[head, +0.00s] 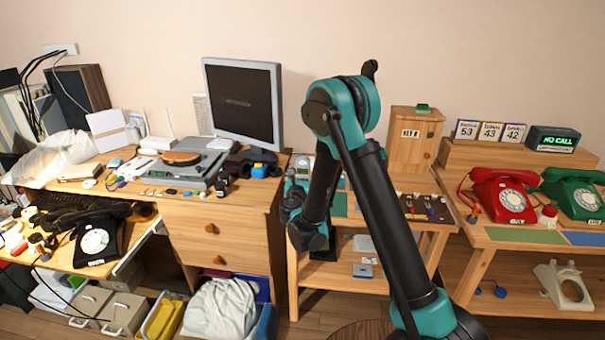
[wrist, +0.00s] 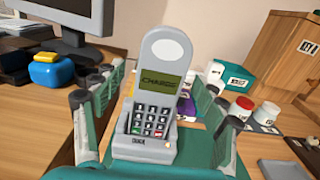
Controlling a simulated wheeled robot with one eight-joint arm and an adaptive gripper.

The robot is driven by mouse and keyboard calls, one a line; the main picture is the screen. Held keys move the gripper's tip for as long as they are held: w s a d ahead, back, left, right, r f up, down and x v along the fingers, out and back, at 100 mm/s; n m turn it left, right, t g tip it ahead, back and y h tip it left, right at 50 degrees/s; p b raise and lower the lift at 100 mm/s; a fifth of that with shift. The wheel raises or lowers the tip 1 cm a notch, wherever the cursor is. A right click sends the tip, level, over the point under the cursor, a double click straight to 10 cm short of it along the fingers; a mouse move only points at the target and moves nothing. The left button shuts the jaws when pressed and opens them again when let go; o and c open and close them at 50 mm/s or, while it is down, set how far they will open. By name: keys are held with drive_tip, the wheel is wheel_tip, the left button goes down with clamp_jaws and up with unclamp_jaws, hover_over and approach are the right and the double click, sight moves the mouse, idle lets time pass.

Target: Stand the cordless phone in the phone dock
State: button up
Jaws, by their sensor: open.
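The cordless phone (wrist: 165,85) is light grey with a keypad and a lit green screen reading "CHARGE". In the wrist view it stands upright in the small grey phone dock (wrist: 140,146), with its lower end in the dock. My gripper (wrist: 158,92) is open, with one finger on the left of the phone and one on the right; gaps show on both sides.
A green box (wrist: 228,77) and several small pots stand right of the phone. A blue and yellow object (wrist: 50,70) and the monitor (head: 242,103) are to the left. Red (head: 503,197) and green (head: 573,194) dial phones stand on the right table. Wood is bare at the wrist view's lower left.

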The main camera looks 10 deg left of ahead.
wheel_tip(320, 180, up, 10)
drive_tip(key=s+d+f+m+g+h, duration=0.25)
drive_tip(key=s+d+m, duration=0.35)
drive_tip(key=d+m, duration=0.5)
drive_tip(key=s+d+f+m+g+h, duration=0.2)
drive_tip(key=s+d+m+g, duration=0.3)
drive_tip(key=d, duration=0.9)
drive_tip(key=s+d+f+m+g+y, duration=0.1)
drive_tip(key=s+d+f+m+g, duration=0.35)
drive_tip(key=s+m, duration=0.65)
drive_tip(key=s+f+m+g+y, duration=0.1)
drive_tip(key=s+f+m+y, duration=0.3)
drive_tip(key=s, duration=1.2)
wheel_tip(320, 180, down, 2)
drive_tip(key=m, duration=0.4)
drive_tip(key=shift+a+f+m+g, duration=0.2)
drive_tip(key=shift+a+m+g, duration=0.1)
drive_tip(key=shift+g, duration=0.1)
